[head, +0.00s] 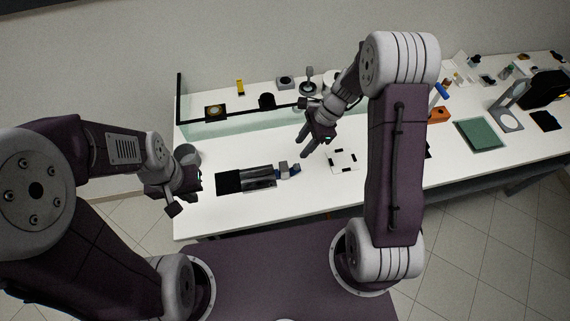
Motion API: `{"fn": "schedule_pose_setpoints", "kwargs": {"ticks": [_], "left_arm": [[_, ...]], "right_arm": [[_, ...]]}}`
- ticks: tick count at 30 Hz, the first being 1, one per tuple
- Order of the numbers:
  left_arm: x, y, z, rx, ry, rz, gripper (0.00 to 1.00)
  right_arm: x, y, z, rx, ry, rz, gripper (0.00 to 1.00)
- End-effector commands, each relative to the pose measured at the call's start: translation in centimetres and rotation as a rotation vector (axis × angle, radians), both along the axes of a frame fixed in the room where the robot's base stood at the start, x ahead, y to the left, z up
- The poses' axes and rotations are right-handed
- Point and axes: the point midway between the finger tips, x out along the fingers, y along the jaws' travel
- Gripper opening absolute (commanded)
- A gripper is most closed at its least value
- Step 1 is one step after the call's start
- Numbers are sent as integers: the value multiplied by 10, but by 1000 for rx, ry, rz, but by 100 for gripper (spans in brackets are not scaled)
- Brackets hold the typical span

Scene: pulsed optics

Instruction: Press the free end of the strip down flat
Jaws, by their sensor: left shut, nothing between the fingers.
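On the white table, a black square pad (228,182) lies left of a dark grey flat piece (259,178). A small grey block (283,168) and a small blue piece (295,170) sit at its right end. The blue piece may be part of the strip; I cannot tell whether its free end is raised or flat. My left gripper (172,208) is shut and empty, near the table's left edge and left of the black pad. My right gripper (304,148) hangs above the table, up and right of the blue piece; its finger gap is unclear.
A white plate with black marks (342,160) lies right of the blue piece. A low clear screen with a black rail (240,120) stands behind. Small optics line the back. A green mat (480,134) and an orange block (439,114) are at the right.

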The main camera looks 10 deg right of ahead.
Motion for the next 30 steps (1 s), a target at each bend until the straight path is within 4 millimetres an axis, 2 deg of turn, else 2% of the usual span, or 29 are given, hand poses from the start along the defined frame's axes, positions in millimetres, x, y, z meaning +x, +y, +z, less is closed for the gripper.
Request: {"fn": "schedule_pose_setpoints", "kwargs": {"ticks": [2,8,16,21,30], "left_arm": [[0,0,3,0,0,0,0],[0,0,3,0,0,-1,0],[0,0,5,0,0,0,0],[0,0,5,0,0,0,0],[0,0,5,0,0,-1,0]], "right_arm": [[-7,-5,-9,5,34,-14,40],[-9,-4,-16,5,38,-16,40],[-11,16,-67,4,40,-14,40],[-10,25,-89,3,37,-14,40],[-10,27,-94,2,35,-14,40]]}}
